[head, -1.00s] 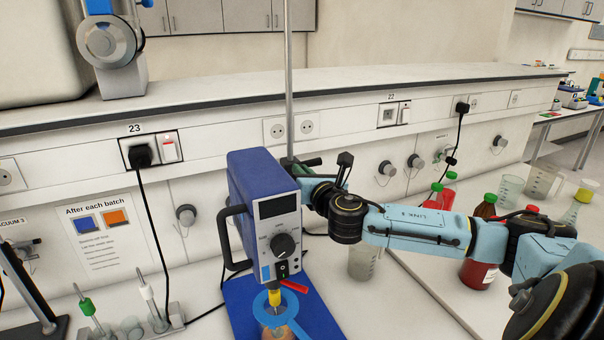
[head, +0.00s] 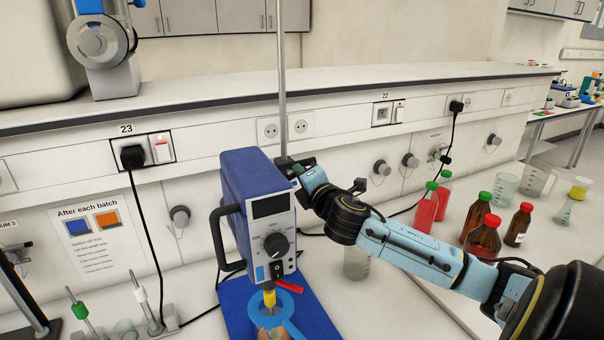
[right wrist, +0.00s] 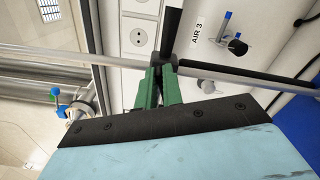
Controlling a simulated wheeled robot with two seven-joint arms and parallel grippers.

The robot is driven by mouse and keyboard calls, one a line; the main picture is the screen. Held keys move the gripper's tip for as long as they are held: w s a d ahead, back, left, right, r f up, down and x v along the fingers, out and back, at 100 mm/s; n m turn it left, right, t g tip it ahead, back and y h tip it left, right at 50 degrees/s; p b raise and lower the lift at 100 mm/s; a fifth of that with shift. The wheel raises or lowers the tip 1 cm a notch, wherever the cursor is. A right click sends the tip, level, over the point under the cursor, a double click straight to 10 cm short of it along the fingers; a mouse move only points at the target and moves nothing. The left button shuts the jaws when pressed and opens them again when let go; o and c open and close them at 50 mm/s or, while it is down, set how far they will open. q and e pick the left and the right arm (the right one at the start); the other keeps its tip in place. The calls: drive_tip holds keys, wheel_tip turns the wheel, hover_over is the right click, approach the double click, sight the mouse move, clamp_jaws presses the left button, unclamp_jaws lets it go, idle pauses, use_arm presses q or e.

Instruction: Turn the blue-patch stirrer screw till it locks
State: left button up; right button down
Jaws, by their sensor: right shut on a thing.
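The blue stirrer (head: 235,170) stands over its blue base, with a dial and a small blue patch (head: 260,273) low on its front. A thin upright rod (head: 282,80) rises behind it. My right gripper (head: 292,165) is at the rod, just behind the stirrer's upper right edge. In the right wrist view, its green fingers (right wrist: 160,88) are shut at the joint where the rod (right wrist: 70,54) meets a dark bar. A black handle-like part (right wrist: 173,30) sticks out past the fingertips. The screw itself is mostly hidden between the fingers. My left gripper is out of view.
A beaker (head: 356,262) stands right of the stirrer, below my right arm. Red bottles (head: 427,208) and brown bottles (head: 484,236) stand further right near the arm. A black cable (head: 143,235) hangs at left. A ledge (head: 330,78) runs behind.

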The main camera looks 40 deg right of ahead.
drive_tip(key=shift+a+f+m+p, duration=0.15)
drive_tip(key=shift+f+m, duration=0.15)
drive_tip(key=shift+m, duration=0.75)
drive_tip(key=shift+a+f+m+p, duration=0.15)
drive_tip(key=shift+f+m, duration=0.15)
drive_tip(key=shift+m, duration=0.75)
drive_tip(key=c, duration=1.4)
unclamp_jaws()
drive_tip(key=shift+w+a+r, duration=0.1)
drive_tip(key=shift+r, duration=0.05)
drive_tip(key=shift+c, duration=0.2)
drive_tip(key=b+v, duration=0.2)
drive_tip(key=v, duration=1.1)
drive_tip(key=shift+s, duration=0.25)
drive_tip(key=shift+o, duration=0.4)
drive_tip(key=shift+r, duration=0.1)
